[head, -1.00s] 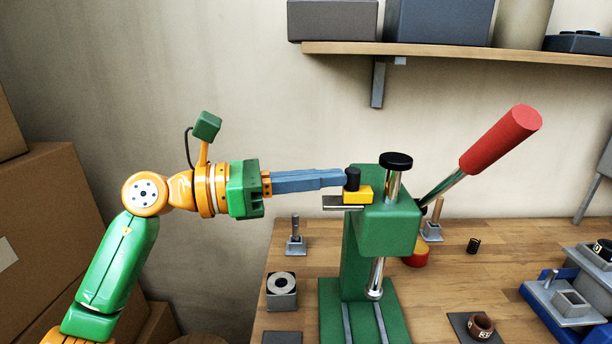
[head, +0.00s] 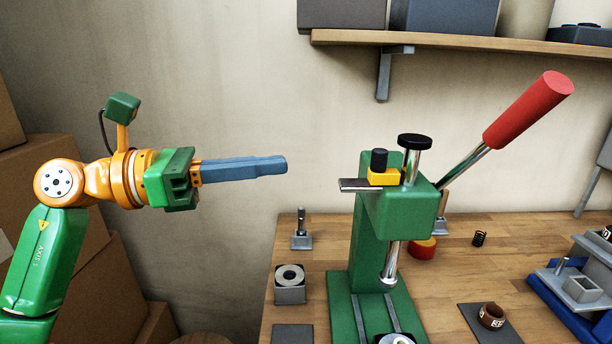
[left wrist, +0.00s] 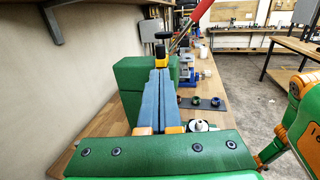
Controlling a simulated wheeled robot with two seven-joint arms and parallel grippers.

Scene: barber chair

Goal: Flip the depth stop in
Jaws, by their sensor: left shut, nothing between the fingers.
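The green press (head: 405,215) stands on the wooden bench with a red-handled lever (head: 528,110) raised to the upper right. The depth stop appears to be the yellow block (head: 384,177) with a black knob, on top of the press head beside the chrome rod. A flat metal plate (head: 355,185) juts left from under it. My left gripper (head: 284,165) is shut and empty, in the air left of the plate with a clear gap. In the left wrist view the closed blue fingers (left wrist: 160,75) point toward the press and the yellow block (left wrist: 162,36).
A wooden shelf (head: 470,44) with boxes is above the press. A grey block with a ring (head: 290,284), a small post (head: 301,232), a brown ring (head: 491,316) and a blue-based fixture (head: 572,290) sit on the bench. Cardboard boxes (head: 90,280) stand at left.

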